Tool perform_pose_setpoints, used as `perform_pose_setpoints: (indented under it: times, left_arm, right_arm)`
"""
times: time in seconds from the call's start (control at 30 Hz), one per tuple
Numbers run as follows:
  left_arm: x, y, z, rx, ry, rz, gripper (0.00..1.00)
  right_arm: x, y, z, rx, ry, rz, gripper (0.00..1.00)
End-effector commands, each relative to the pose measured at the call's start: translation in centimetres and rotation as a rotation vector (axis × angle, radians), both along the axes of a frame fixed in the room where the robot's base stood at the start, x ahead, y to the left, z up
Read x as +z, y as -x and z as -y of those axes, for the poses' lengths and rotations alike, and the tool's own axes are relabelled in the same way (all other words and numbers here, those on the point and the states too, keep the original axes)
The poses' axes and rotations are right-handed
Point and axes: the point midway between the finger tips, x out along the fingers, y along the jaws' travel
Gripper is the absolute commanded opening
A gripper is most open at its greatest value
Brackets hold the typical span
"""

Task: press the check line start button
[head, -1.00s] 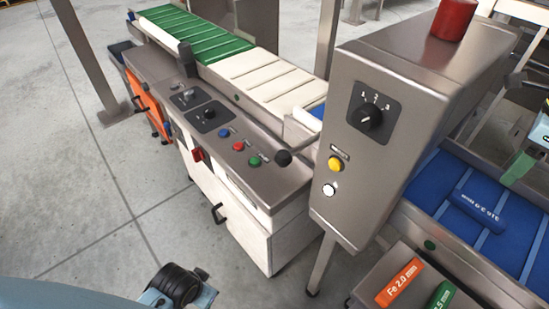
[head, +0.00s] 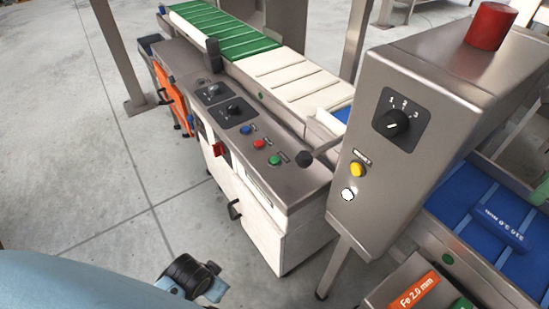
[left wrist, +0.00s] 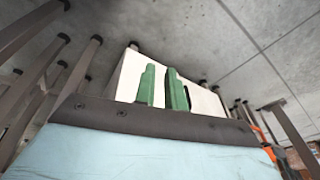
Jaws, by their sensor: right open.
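Start-button candidates are a green button (head: 275,160), a red button (head: 259,144) and a blue button (head: 246,130) on the sloping console (head: 300,183). A yellow button (head: 357,170) and a white button (head: 348,195) are on the tall steel cabinet (head: 400,170). The labels are too small to read, so I cannot tell which is the check line start. My right gripper (head: 541,188) shows only as a green finger at the right edge, open, right of the cabinet and away from the buttons. My left gripper's green fingers (left wrist: 162,90) stand apart and empty in the left wrist view.
Rotary dials (head: 395,124) and (head: 234,107) sit on the cabinet and console. A black knob (head: 304,158) is beside the green button. A red beacon (head: 491,26) tops the cabinet. A blue belt (head: 470,215) runs right of it. The floor (head: 90,170) at left is clear.

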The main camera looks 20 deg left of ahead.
Motion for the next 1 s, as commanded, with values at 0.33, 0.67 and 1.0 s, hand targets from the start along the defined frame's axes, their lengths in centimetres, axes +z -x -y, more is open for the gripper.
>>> perform_pose_setpoints:
  times: [0.33,0.67,1.0]
  left_arm:
    - [-0.02,0.03,0.0,0.0,0.0,-0.001,0.0]
    - [-0.02,0.04,0.01,0.0,0.0,-0.001,0.0]
    - [-0.02,0.05,0.01,0.0,0.0,-0.001,0.0]
  right_arm:
    - [0.0,0.0,0.0,0.0,0.0,0.0,0.45]
    - [0.0,0.0,0.0,0.0,0.0,0.0,0.45]
    - [0.0,0.0,0.0,0.0,0.0,0.0,0.45]
